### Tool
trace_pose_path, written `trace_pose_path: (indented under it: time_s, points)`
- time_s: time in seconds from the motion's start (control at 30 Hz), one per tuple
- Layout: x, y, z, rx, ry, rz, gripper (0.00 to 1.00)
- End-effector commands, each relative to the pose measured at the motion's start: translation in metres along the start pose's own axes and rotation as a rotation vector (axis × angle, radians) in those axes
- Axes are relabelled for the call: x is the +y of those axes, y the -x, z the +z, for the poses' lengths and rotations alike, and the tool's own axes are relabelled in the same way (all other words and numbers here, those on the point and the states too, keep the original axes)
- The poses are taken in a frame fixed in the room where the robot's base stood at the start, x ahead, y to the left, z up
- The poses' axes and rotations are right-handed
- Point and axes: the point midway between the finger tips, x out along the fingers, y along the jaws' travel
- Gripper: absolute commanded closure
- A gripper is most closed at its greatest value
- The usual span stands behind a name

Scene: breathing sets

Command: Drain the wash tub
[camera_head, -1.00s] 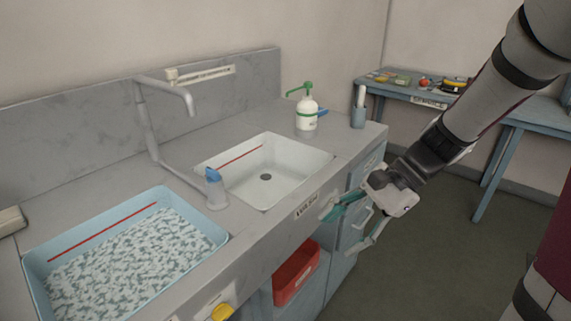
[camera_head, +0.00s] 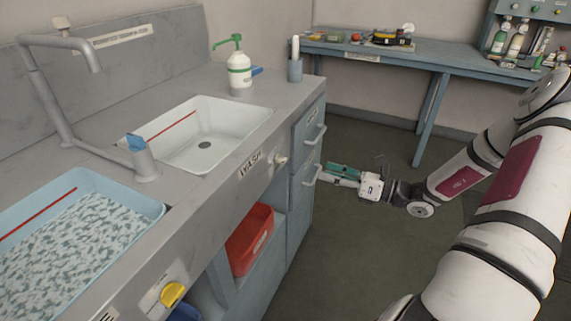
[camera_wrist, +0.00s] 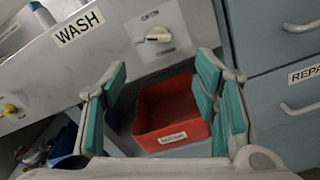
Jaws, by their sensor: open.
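The wash tub (camera_head: 205,135) is a white sunken basin with a red line on its far wall and a dark drain (camera_head: 204,145). I cannot tell whether it holds clear water. Below its front edge is the WASH label (camera_head: 249,163), with a pale knob (camera_head: 281,162) to its right. The wrist view shows the knob (camera_wrist: 158,35) on a plate beside the label (camera_wrist: 78,27), its lever pointing left. My gripper (camera_head: 342,171), with green finger pads, is open and empty, right of the counter and apart from it. In the wrist view my gripper (camera_wrist: 161,75) faces the counter front, the knob beyond its fingers.
A light blue tub (camera_head: 158,209) with speckled contents is at left, with a yellow knob (camera_head: 172,293) below it. A red bin (camera_head: 249,240) sits under the counter. Grey-blue drawers (camera_head: 307,165) with protruding handles stand near my gripper. Floor (camera_head: 350,250) to the right is clear.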

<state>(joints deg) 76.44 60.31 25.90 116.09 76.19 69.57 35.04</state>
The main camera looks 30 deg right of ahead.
Motion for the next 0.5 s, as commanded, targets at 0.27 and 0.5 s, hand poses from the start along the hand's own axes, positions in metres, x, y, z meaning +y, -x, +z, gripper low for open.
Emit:
trace_pose_path:
  time_s: [0.27,0.5]
  points:
    - [0.001,-0.042,-0.001,0.002,0.001,0.006,0.45]
    - [0.002,-0.089,-0.002,0.003,0.002,0.007,0.45]
